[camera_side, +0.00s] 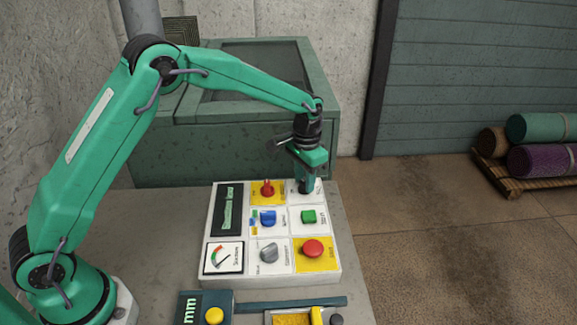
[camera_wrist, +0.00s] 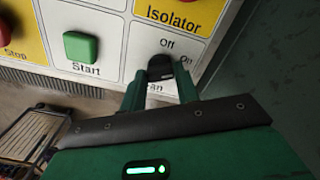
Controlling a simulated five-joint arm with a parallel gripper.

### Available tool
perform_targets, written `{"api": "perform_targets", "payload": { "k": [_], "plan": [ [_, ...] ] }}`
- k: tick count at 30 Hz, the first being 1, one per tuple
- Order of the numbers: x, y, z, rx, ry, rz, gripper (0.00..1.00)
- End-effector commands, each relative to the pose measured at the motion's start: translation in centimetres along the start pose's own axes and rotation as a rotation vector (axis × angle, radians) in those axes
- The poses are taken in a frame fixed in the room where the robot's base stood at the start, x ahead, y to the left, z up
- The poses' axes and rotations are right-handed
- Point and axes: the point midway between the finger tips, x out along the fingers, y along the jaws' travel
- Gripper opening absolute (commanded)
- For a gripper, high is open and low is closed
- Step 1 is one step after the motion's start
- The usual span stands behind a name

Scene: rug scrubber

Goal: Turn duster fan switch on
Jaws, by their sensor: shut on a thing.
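The control panel (camera_side: 213,230) is a white box on the bench. The fan switch (camera_wrist: 160,66) is a small black knob in the wrist view, with "Off" above it and "On" to its upper right. The label below it is partly covered, with "an" showing. I cannot tell clearly which mark the knob points to. My gripper (camera_wrist: 160,88) is shut on the fan switch, one green finger on each side.
The green Start button (camera_side: 308,217) and red Stop button (camera_side: 313,249) sit nearer the front. The red isolator knob (camera_side: 267,189) is just left of my gripper. A blue knob (camera_side: 268,219) and grey knob (camera_side: 269,253) are further left. A green cabinet (camera_side: 220,155) stands behind the panel.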

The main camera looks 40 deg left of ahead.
Motion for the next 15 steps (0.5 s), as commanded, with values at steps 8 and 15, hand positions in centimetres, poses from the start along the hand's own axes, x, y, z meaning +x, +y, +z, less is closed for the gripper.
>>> {"api": "perform_targets", "payload": {
  "k": [8,15],
  "plan": [
    [-0.14,-0.01,-0.04,0.006,0.002,0.000,0.08],
    [-0.09,-0.01,-0.04,0.005,0.002,0.000,0.53]
  ]
}}
